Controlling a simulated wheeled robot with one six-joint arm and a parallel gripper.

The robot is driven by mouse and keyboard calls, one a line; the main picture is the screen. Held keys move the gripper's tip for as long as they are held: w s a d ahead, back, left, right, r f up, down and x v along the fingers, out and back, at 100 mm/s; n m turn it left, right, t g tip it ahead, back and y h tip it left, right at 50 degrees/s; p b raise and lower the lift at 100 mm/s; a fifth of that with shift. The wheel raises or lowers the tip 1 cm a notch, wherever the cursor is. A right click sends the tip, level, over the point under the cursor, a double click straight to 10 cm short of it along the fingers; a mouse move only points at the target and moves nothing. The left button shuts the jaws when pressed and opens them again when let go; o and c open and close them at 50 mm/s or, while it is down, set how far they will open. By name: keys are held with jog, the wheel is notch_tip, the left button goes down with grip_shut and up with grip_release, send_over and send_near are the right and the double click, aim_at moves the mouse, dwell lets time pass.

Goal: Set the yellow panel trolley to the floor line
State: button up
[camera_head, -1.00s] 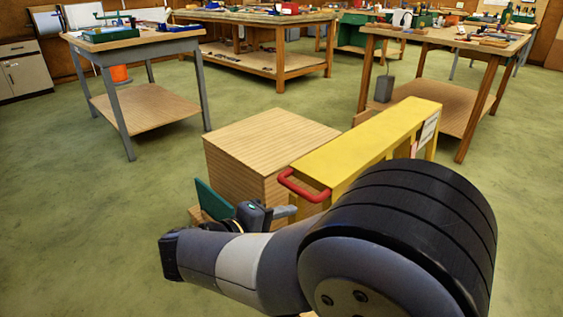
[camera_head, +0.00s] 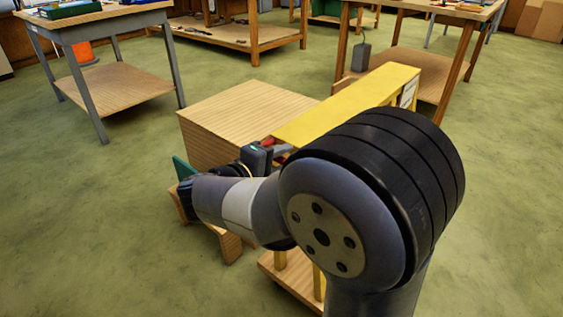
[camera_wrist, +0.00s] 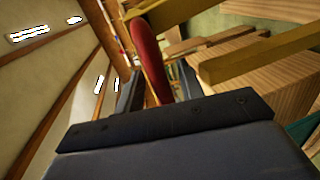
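The yellow panel trolley (camera_head: 345,102) stands on the green floor in the middle of the head view. My arm hides much of its near side. Its red handle (camera_head: 268,141) shows at the near end, mostly hidden by my gripper (camera_head: 281,151). In the wrist view the red handle (camera_wrist: 149,52) runs between the two dark fingers of my gripper (camera_wrist: 158,88). The fingers look apart, and I see no clear grip on the handle. Yellow trolley bars (camera_wrist: 262,54) show to the right. I cannot make out a floor line.
A large wooden box (camera_head: 235,112) stands left of the trolley, close to it. A low wooden stand with a green part (camera_head: 182,169) is near my wrist. Workbenches (camera_head: 104,22) stand behind at left, centre and right. Open floor lies at the left and front left.

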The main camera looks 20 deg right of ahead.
jog(key=shift+w+d, duration=0.15)
jog(key=shift+d, duration=0.1)
jog(key=shift+c, duration=0.4)
jog(key=shift+f, duration=0.1)
grip_shut()
